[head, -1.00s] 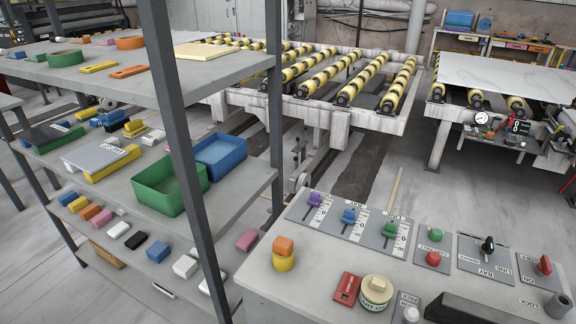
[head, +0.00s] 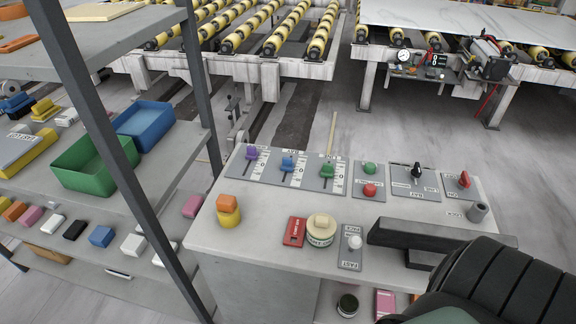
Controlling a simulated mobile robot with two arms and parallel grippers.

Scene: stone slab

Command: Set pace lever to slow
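The pace lever (head: 354,242) has a pale white knob and stands on a small grey plate (head: 349,258) near the front of the console. A label at the plate's near end reads FAST, and small lettering at its far end seems to read PACE. The knob shows toward the upper middle of the plate; I cannot tell clearly which way the lever is set. Neither of my grippers is in view. A dark ribbed part of my own body fills the lower right corner.
The console (head: 215,240) also holds purple (head: 251,153), blue (head: 287,164) and green (head: 327,171) sliders, green and red buttons, a black-handled selector (head: 416,171) and a red switch (head: 464,180). A dark bar (head: 430,236) lies right of the lever. A shelf rack (head: 150,190) stands left.

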